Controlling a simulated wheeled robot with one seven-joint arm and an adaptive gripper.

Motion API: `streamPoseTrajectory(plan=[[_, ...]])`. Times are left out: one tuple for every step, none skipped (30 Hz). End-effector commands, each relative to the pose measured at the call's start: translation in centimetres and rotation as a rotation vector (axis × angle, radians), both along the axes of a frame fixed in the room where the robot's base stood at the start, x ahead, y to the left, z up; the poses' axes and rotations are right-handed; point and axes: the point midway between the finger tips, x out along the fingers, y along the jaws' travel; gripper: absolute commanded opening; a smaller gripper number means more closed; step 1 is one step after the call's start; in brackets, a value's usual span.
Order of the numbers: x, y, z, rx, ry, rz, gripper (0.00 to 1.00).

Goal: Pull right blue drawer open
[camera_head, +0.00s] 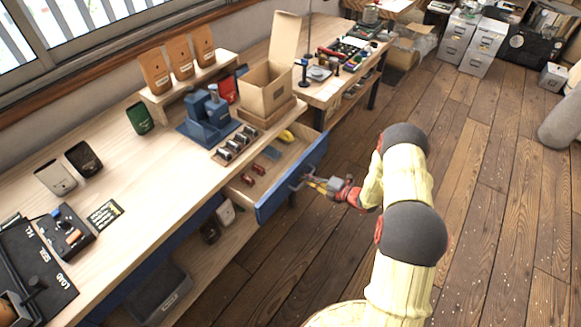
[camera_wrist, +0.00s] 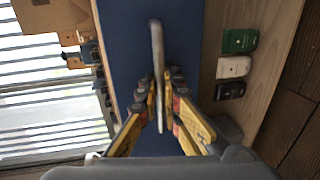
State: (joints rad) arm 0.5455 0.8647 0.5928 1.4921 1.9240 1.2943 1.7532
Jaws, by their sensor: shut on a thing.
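The right blue drawer (camera_head: 275,198) stands pulled out from the wooden workbench (camera_head: 165,170), with its inside showing. Its bar handle (camera_wrist: 156,38) runs up the middle of the wrist view, in front of the blue drawer face (camera_wrist: 120,40). My gripper (camera_head: 312,182) is at the drawer's outer face, and its fingers (camera_wrist: 162,90) are closed around the handle from both sides. Small red items (camera_head: 254,174), a yellow item (camera_head: 286,136) and a flat blue-grey piece (camera_head: 271,153) lie in the drawer. My fingertips are small and partly unclear in the head view.
A lower shelf (camera_head: 210,265) under the bench holds a dark bin (camera_head: 158,292) and small bags. An open cardboard box (camera_head: 266,92) and a blue device (camera_head: 209,118) stand on the bench. The wood floor (camera_head: 480,200) to the right is clear.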

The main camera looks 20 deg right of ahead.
Motion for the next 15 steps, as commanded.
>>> streamPoseTrajectory(plan=[[-1.2,-0.9,0.1,0.003,0.003,-0.005,0.0],[-1.8,-1.4,0.1,0.003,0.003,-0.006,0.0],[-2.6,-2.0,0.1,0.002,0.003,-0.005,0.0],[-3.1,-2.4,0.1,0.002,0.003,-0.006,0.0],[-3.6,-2.7,0.1,0.002,0.003,-0.005,0.0],[-4.3,-3.3,0.1,0.001,0.002,-0.005,0.0],[-4.8,-3.6,0.1,0.002,0.001,-0.005,0.0],[-5.3,-3.9,0.1,0.002,0.001,-0.004,0.0],[-5.8,-4.3,0.1,0.002,0.001,-0.004,0.0],[-6.2,-4.5,0.1,0.002,0.001,-0.004,0.0],[-6.6,-4.8,0.0,0.002,0.001,-0.003,0.0],[-7.0,-5.1,0.0,0.002,0.001,-0.003,0.0],[-7.3,-5.3,0.0,0.001,0.001,-0.002,0.0],[-7.5,-5.5,0.0,0.001,0.001,-0.002,0.0],[-7.8,-5.7,0.0,0.001,0.002,-0.001,0.0]])
